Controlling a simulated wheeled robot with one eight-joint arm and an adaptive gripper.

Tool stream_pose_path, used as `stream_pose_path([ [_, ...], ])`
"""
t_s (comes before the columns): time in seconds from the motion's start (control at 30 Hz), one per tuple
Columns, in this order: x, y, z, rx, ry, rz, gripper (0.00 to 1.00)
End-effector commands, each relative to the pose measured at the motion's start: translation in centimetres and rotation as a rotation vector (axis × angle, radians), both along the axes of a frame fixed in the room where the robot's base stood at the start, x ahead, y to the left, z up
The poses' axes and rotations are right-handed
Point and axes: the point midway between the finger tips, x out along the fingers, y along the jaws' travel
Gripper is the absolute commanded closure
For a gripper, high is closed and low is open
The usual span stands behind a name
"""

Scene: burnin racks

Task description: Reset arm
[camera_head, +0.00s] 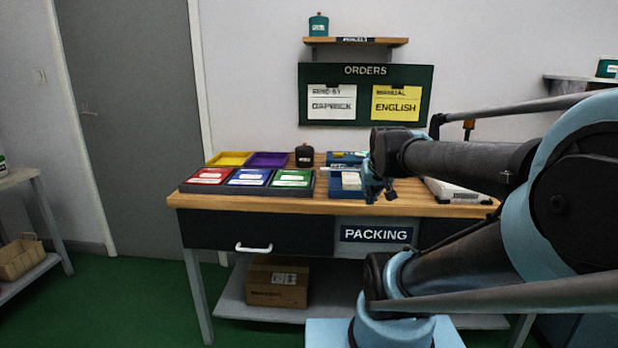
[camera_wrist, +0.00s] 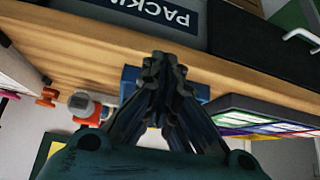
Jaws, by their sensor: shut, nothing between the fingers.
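My gripper (camera_head: 372,190) is at the end of my folded arm, in front of the packing table (camera_head: 440,207) at about the height of its top. In the wrist view my gripper (camera_wrist: 163,62) has its fingers together with nothing between them. The wrist view is upside down, with the table's wooden edge (camera_wrist: 90,50) running across behind the fingertips. A blue tray (camera_head: 345,186) lies on the table behind the gripper, partly hidden by it.
Red, blue and green bins (camera_head: 250,178) stand at the table's left, with yellow (camera_head: 230,158) and purple (camera_head: 268,159) trays behind. A cardboard box (camera_head: 277,283) sits on the lower shelf. An orders board (camera_head: 365,95) hangs on the wall. Green floor (camera_head: 120,300) is clear at left.

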Motion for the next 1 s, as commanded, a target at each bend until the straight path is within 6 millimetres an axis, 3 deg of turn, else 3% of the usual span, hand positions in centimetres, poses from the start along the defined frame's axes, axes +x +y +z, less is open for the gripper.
stream_pose_path([
  [0.4,-10.3,-0.2,-7.9,-0.005,0.290,0.003,1.00],
  [0.6,-14.4,-0.4,-10.6,-0.009,0.406,0.007,1.00],
  [1.0,-15.1,-0.4,-10.9,-0.008,0.425,0.008,1.00],
])
